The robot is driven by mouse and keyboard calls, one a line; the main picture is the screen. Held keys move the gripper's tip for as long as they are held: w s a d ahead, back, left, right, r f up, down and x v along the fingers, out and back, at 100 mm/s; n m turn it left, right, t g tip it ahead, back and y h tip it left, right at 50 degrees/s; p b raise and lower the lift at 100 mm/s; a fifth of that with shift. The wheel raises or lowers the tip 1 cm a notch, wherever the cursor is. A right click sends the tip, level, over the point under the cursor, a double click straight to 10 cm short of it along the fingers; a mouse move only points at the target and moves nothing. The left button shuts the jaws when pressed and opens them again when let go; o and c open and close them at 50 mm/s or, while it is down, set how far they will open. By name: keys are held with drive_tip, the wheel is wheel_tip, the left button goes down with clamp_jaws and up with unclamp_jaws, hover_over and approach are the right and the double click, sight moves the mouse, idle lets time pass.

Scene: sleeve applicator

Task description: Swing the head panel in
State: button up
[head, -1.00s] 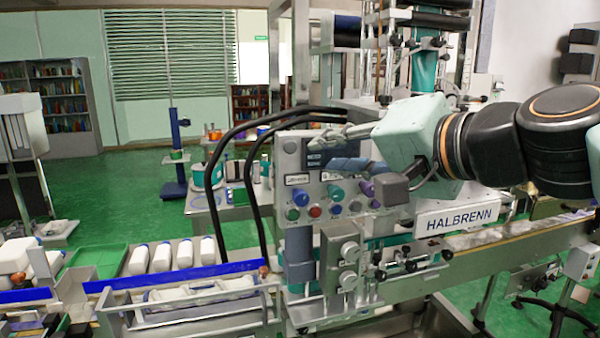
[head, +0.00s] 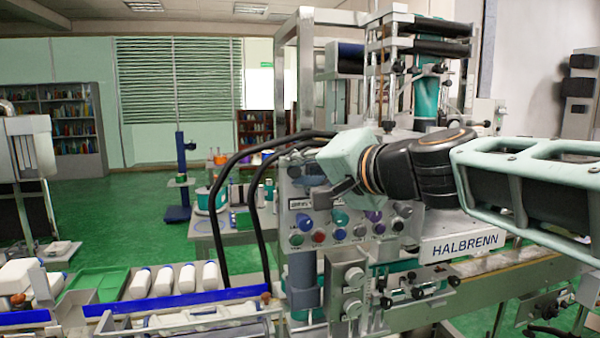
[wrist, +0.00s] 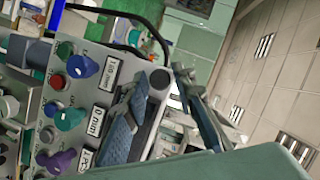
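The head panel (head: 348,231) is the grey control face with coloured knobs on the HALBRENN machine, left of the nameplate. It also fills the left of the wrist view (wrist: 85,85), where white labels show beside the knobs. My gripper (wrist: 162,84) is at the panel's upper edge. Its two blue-grey fingers stand apart, with a pale bar with a dark round end (wrist: 160,79) seen between them. I cannot tell whether they touch it. In the head view my wrist covers the panel's top and hides most of the fingers.
Black hoses (head: 243,165) loop out left of the panel. A tray of white bottles (head: 187,279) and a blue rail (head: 180,301) lie to the lower left. Rollers and posts (head: 425,90) rise behind my arm. Green floor is open at the left.

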clamp_jaws()
drive_tip(key=shift+w+a, duration=0.1)
drive_tip(key=shift+w, duration=0.1)
idle(0.5)
